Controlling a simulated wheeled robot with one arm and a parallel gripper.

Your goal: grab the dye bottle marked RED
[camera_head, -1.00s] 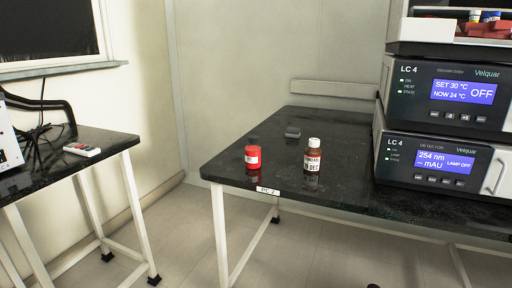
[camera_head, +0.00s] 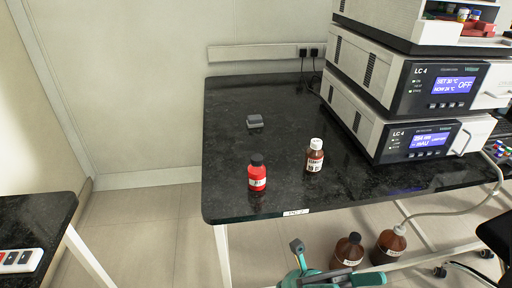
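The label's print is too small to read for sure. A brown bottle (camera_head: 314,157) with a white cap and a white label stands upright to its right and slightly farther back, apart from it.
A small grey block (camera_head: 254,121) lies behind the bottles. Stacked LC 4 units (camera_head: 410,120) fill the bench's right side. Another table (camera_head: 45,212) stands left.

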